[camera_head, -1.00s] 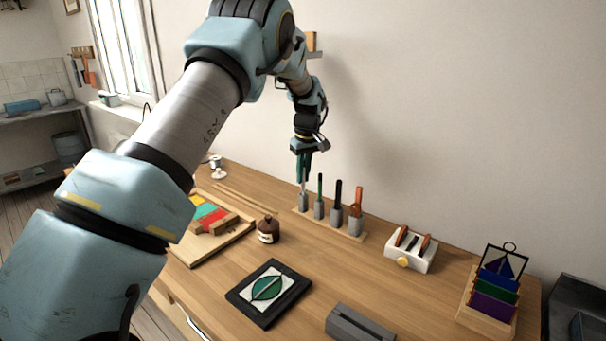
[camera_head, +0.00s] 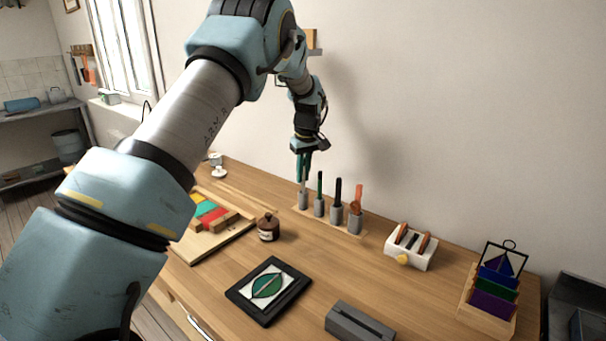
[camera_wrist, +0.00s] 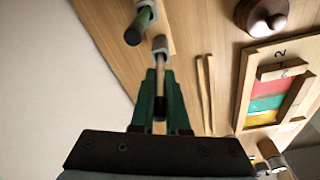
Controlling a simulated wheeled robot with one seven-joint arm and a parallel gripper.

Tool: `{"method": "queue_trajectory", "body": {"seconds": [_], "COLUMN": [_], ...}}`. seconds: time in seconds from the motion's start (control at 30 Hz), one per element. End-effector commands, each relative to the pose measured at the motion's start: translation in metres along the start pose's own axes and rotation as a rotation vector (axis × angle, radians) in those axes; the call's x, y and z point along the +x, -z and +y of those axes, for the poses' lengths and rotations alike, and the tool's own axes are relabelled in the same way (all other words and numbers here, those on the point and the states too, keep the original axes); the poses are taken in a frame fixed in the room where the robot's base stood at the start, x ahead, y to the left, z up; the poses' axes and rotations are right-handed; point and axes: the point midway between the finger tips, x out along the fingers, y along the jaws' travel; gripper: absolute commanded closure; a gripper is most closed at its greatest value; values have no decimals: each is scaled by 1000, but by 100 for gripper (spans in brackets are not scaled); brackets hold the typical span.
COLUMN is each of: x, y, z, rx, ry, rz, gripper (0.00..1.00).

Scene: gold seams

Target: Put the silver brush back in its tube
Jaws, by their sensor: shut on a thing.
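My gripper (camera_head: 304,176) points down above the left end of the row of tubes. Its green fingers, also in the wrist view (camera_wrist: 160,78), are shut on the silver brush (camera_head: 303,186). The brush is roughly upright, and its pale shaft shows between the fingers in the wrist view (camera_wrist: 160,63). Its lower end meets the leftmost grey tube (camera_head: 302,201); how deep it sits inside I cannot tell. The fingers hide the brush's upper part.
A green-handled tool (camera_head: 319,187) stands in the neighbouring tube, close to my fingers. A black-handled tool (camera_head: 338,190) and an orange one (camera_head: 357,197) stand further right.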

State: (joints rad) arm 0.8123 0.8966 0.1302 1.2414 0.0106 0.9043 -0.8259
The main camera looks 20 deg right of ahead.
Motion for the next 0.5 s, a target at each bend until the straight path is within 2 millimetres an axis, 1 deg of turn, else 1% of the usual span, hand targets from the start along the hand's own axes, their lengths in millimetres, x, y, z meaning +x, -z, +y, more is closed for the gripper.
{"method": "queue_trajectory", "body": {"seconds": [0.5], "x": [9], "y": [-2], "z": [0], "rx": [0], "ry": [1], "rz": [-1], "gripper": [100]}}
